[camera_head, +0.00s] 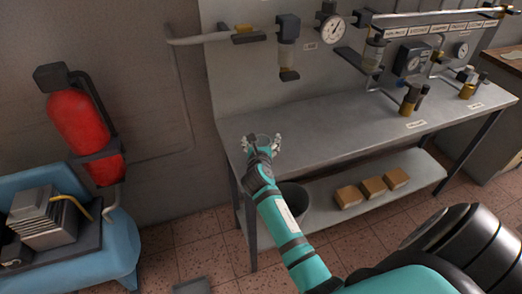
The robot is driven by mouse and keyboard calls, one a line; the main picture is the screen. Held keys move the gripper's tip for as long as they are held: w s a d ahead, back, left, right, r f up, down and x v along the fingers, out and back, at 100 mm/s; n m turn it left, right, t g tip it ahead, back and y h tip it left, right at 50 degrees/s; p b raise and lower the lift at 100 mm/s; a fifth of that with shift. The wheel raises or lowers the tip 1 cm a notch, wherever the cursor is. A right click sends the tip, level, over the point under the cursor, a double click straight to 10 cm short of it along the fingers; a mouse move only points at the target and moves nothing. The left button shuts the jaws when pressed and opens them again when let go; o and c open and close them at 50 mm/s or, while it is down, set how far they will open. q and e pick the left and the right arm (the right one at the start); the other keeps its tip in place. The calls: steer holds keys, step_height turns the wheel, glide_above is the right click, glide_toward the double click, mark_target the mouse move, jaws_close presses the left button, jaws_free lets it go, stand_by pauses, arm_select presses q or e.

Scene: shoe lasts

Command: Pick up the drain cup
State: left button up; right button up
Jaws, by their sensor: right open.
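A small grey cup (263,139), which looks like the drain cup, stands on the left end of the metal workbench (330,118). My right gripper (264,141) is open, with its fingers on either side of the cup. I cannot tell whether the fingers touch it. The wrist hides the cup's lower front. My left gripper is not in view.
Gauges (333,29) and a filter unit (288,55) hang on the panel above the bench. Brass fittings (408,103) stand to the right. A dark bucket (294,203) and cardboard boxes (373,187) are below. The bench middle is clear.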

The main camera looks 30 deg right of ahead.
steer(key=shift+w+d, duration=0.1)
steer(key=c, duration=1.1)
steer(key=shift+c, duration=0.3)
